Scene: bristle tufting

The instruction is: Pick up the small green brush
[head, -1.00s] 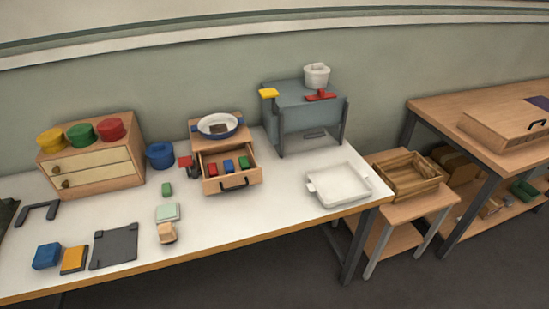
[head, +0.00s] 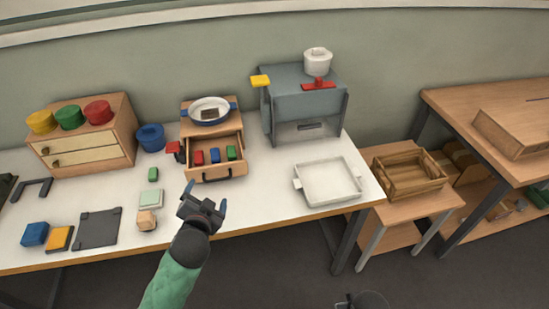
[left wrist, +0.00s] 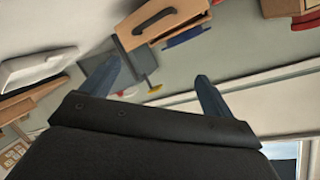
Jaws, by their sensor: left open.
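Two small green pieces show in the head view. One green block (head: 153,174) lies on the white table, left of the drawer. The other green piece (head: 231,153) lies at the right in the open drawer (head: 217,172), beside a blue and a red one. I cannot make out bristles on either, so I cannot tell which is the brush. My left gripper (head: 206,196) is open and empty, in front of the drawer and nearer the camera. Its two spread fingers (left wrist: 158,72) show in the left wrist view with nothing between them. My right gripper is not recognizable.
A grey stand (head: 303,108) and a white tray (head: 328,182) are to the right. A pale green pad (head: 151,198) and a dark plate (head: 98,229) lie at left.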

